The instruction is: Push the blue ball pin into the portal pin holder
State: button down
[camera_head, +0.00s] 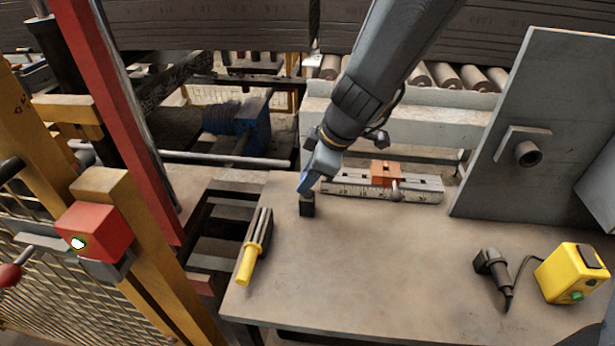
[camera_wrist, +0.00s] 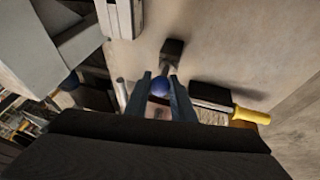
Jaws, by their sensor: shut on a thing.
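The blue ball pin shows in the wrist view as a round blue ball (camera_wrist: 159,84) between my two grey-blue fingers. My gripper (camera_wrist: 161,88) is shut on it. A short grey stem runs from near the ball toward a dark square block (camera_wrist: 173,46); whether they touch is unclear. In the head view my gripper (camera_head: 305,186) is low over the table, directly above the black block (camera_head: 307,206). A pale rail with slots (camera_head: 420,187) carries an orange block (camera_head: 384,173) just right of my gripper. I cannot tell for certain which part is the portal pin holder.
A yellow-handled tool (camera_head: 245,267) lies at the table's left edge. A grey upright plate (camera_head: 545,115) stands at the right. A dark hand tool (camera_head: 494,272) and a yellow box (camera_head: 573,272) sit at the front right. The middle of the table (camera_head: 390,260) is clear.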

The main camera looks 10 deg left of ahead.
jog(key=c, duration=1.4)
grip_release()
jog(key=shift+c, duration=0.2)
jog(key=v, duration=0.7)
jog(key=shift+d+r, duration=0.15)
jog(key=shift+r, duration=0.25)
jog(key=s+d+f+m+h, duration=0.1)
jog(key=s+d+f+m, duration=0.1)
jog(key=d+m, duration=0.4)
jog(key=s+d+f+m+g+h, duration=0.1)
jog(key=s+d+m, duration=0.3)
jog(key=d, duration=0.6)
jog(key=s+d+f+m+g+h, duration=0.1)
jog(key=s+d+f+m+h, duration=0.1)
jog(key=d+m, duration=0.5)
jog(key=shift+s+d+f+m, duration=0.45)
jog(key=shift+s+d, duration=0.2)
jog(key=shift+s, duration=0.3)
